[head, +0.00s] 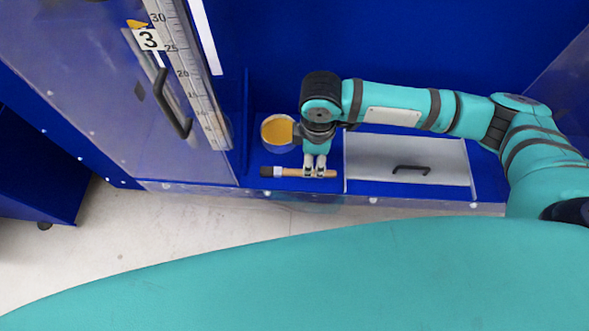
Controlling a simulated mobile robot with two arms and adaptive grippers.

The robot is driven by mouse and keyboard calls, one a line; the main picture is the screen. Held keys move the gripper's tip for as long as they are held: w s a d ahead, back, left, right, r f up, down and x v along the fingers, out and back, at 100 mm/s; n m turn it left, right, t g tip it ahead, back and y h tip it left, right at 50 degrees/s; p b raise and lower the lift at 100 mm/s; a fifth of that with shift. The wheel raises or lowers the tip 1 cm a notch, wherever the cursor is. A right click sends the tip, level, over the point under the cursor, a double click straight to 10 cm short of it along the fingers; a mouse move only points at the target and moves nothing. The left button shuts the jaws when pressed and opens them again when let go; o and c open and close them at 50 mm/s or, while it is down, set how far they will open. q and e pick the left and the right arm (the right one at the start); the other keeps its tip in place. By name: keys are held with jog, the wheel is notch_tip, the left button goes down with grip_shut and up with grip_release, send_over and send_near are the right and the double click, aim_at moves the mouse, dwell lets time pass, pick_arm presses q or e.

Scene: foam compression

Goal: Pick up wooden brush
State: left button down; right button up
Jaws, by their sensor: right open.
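A wooden brush (289,171) lies on the narrow blue ledge of the cabinet. Its dark end points left, a pale band is in its middle and its light brown wooden handle points right. My right gripper (314,175) is directly over the handle, pointing down, with its fingertips at the brush. Its jaws are open. The fingers cover part of the handle, and I cannot tell whether they touch it. My left gripper is not in view.
An orange-filled round container (278,131) stands just behind the brush. A grey panel with a black handle (411,170) is to the right. A clear door with a black handle (170,104) and a measuring scale (190,75) stand to the left. Pale floor lies in front.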

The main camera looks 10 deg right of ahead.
aim_at(298, 173)
jog(key=shift+a+f+p, duration=0.1)
jog(key=shift+f+p, duration=0.35)
jog(key=shift+f, duration=2.35)
jog(key=shift+c, duration=0.2)
jog(key=shift+w, duration=0.1)
grip_shut()
